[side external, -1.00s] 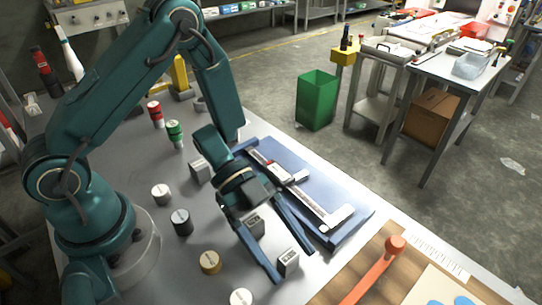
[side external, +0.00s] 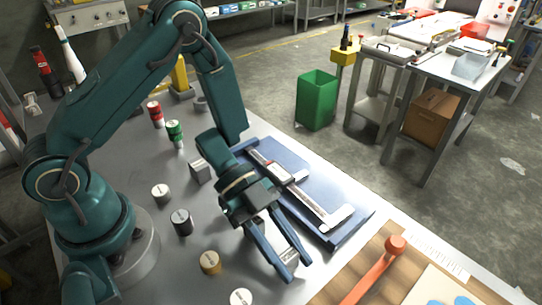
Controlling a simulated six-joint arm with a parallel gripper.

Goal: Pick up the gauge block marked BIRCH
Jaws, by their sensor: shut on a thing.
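My gripper (side external: 297,271) reaches down at the front of the grey bench, its two blue fingers shut on a small silver gauge block (side external: 289,255). The fingers cover much of the block, and I cannot read its marking. Another silver gauge block (side external: 200,170) stands on the bench to the left of the blue tray; its marking is also too small to read. The gripper body hides the bench area just behind the fingers.
A blue tray (side external: 345,229) with a caliper (side external: 305,198) lies right of my gripper. Round weights, black (side external: 181,222), brass (side external: 210,262) and white (side external: 241,298), stand to the left. An orange-handled tool (side external: 372,277) lies on the wooden board at right.

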